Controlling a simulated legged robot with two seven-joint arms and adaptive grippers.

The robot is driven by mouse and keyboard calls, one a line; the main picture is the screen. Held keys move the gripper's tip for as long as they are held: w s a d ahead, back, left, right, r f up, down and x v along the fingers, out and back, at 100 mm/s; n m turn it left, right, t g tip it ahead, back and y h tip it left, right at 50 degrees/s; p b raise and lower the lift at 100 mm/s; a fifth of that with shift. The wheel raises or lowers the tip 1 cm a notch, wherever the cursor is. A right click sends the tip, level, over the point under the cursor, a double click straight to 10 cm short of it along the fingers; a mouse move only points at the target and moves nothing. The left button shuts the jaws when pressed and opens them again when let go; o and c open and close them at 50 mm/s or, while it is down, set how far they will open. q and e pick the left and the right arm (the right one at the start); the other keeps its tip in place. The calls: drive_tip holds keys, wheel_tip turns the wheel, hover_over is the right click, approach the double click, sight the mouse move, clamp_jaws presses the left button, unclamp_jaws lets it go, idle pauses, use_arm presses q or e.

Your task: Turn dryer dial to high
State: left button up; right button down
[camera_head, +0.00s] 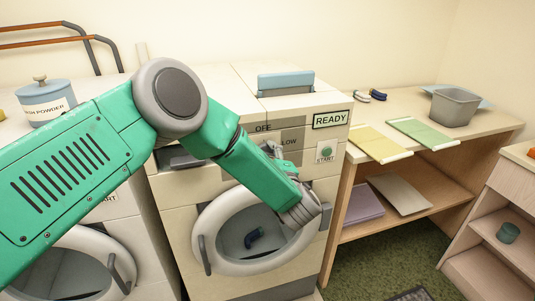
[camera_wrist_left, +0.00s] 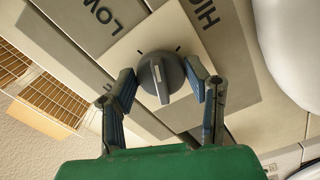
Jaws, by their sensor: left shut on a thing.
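The dryer (camera_head: 175,225) stands in the middle of the head view with its round door shut. Its dark grey round dial (camera_wrist_left: 160,77) with a white pointer line shows in the left wrist view, on a pale plate between the words LOW and part of HIGH. The pointer lies nearly upright in that view; which mark it meets is hard to tell. My left gripper (camera_head: 272,150) is at the control panel, shut on the dial with one finger on each side. In the head view the gripper hides the dial and the HIGH label. My right gripper is out of view.
A READY display (camera_head: 331,119) and a green START button (camera_head: 326,152) are right of the dial. A washing powder jar (camera_head: 46,101) is on the left machine. A wooden table (camera_head: 405,108) at right holds folded cloths (camera_head: 424,132) and a grey bin (camera_head: 454,107).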

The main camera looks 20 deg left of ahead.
use_arm(q)
drive_tip(key=m, duration=0.3)
drive_tip(key=m+p, duration=0.1)
drive_tip(key=m, duration=0.1)
drive_tip(key=shift+s+d+f+m, duration=0.2)
drive_tip(key=shift+f+m, duration=0.1)
drive_tip(key=shift+f, duration=0.1)
drive_tip(key=shift+a+m, duration=0.15)
drive_tip(key=shift+m, duration=1.75)
drive_tip(key=o, duration=1.1)
drive_tip(key=shift+w+a+r, duration=0.1)
drive_tip(key=shift+r, duration=0.05)
drive_tip(key=shift+o, duration=0.2)
drive_tip(key=v, duration=1.2)
